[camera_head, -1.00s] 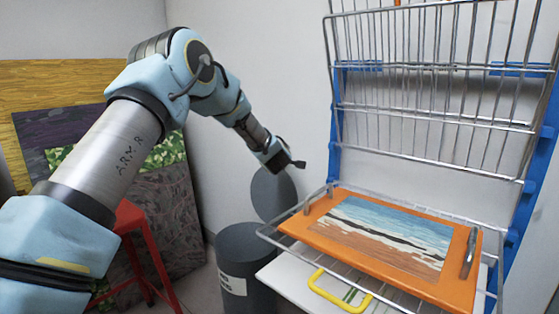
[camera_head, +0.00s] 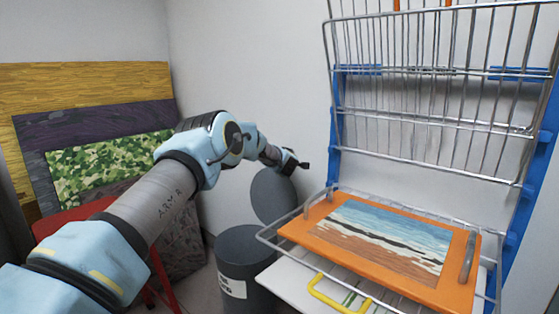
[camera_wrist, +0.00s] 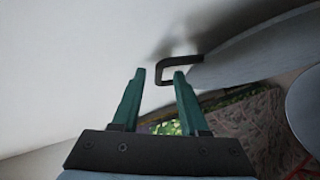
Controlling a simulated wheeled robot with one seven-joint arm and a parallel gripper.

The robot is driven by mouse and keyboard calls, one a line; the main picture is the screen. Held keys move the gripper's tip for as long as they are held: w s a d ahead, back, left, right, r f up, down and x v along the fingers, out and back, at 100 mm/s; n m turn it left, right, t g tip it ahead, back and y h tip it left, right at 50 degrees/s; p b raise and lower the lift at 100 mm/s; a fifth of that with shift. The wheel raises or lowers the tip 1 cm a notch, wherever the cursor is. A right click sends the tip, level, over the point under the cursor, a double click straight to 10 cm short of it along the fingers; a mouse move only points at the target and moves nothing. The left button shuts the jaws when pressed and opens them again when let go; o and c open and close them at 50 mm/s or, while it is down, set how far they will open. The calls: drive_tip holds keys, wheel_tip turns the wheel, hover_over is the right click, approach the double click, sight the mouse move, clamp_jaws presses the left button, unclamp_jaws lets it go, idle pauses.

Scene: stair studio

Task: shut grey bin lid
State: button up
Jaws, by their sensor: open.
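The grey bin (camera_head: 240,262) stands on the floor against the wall, left of the wire rack. Its round grey lid (camera_head: 272,197) is open, standing up nearly vertical behind the bin. My gripper (camera_head: 303,165) is at the top edge of the lid. In the wrist view my gripper (camera_wrist: 159,75) has its two green fingers apart. The lid (camera_wrist: 260,52) shows edge-on at right there, with a dark bracket-shaped handle (camera_wrist: 182,60) whose end lies by the fingertips. I cannot tell whether the fingers touch it.
A wire rack (camera_head: 435,120) on blue posts stands right of the bin. A red stool (camera_head: 70,218) and several leaning boards (camera_head: 95,85) are at left. White wall lies behind the lid.

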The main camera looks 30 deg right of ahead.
drive_tip(key=shift+w+d+f, duration=0.15)
drive_tip(key=shift+w+d, duration=0.05)
drive_tip(key=shift+w, duration=0.15)
drive_tip(key=shift+c, duration=0.2)
clamp_jaws()
idle(1.2)
